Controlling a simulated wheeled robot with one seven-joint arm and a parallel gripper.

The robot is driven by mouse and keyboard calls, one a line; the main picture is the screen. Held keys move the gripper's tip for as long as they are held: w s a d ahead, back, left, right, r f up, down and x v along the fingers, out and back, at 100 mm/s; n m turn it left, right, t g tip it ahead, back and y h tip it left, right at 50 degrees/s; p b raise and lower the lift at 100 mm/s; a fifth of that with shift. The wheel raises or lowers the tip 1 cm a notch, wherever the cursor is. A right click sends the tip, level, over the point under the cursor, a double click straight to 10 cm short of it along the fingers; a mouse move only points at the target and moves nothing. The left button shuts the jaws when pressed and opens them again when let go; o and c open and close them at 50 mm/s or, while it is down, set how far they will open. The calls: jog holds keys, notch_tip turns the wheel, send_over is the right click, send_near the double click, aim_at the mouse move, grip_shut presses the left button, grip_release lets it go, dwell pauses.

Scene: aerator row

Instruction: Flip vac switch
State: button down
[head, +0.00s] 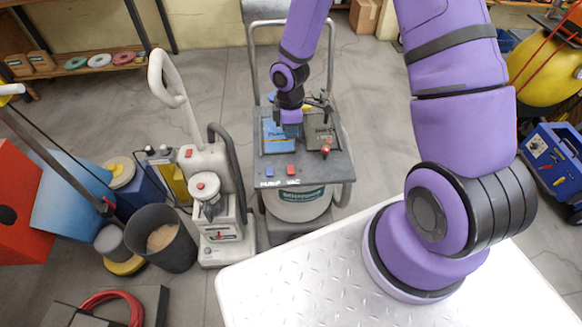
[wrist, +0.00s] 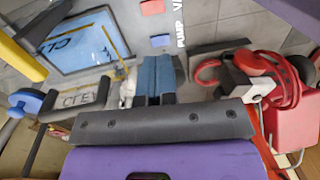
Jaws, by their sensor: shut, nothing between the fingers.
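The red vac switch (head: 291,169) sits on the grey top panel of the extractor machine (head: 318,168), above the printed word VAC. It also shows at the top of the wrist view (wrist: 152,7). The blue pump switch (head: 270,171) is to its left in the head view, above the word PUMP, and also shows in the wrist view (wrist: 161,40). My gripper (head: 291,131) is over the machine's top, behind the switches and apart from both. In the wrist view its blue fingers (wrist: 156,64) are together with nothing between them. The switches' exact tilt is too small to tell.
A blue-lidded box (head: 279,138) and a dark box with a red part (head: 320,133) flank my gripper on the machine. A white upright cleaner (head: 207,190) and a dark bucket (head: 160,238) stand left. A white ridged surface (head: 310,275) is in front.

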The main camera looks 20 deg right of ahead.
aim_at(291, 170)
jog(key=shift+s+a+f, duration=0.1)
jog(key=shift+a+f, duration=0.05)
jog(key=shift+f, duration=0.3)
jog(key=f, duration=0.4)
jog(key=s+f, duration=0.1)
jog(key=f, duration=0.9)
jog(key=shift+s+a, duration=0.25)
jog(key=shift+s+f, duration=0.15)
jog(key=shift+f, duration=0.05)
jog(key=shift+w+d+r, duration=0.2)
jog(key=shift+w+r, duration=0.15)
jog(key=shift+w, duration=0.4)
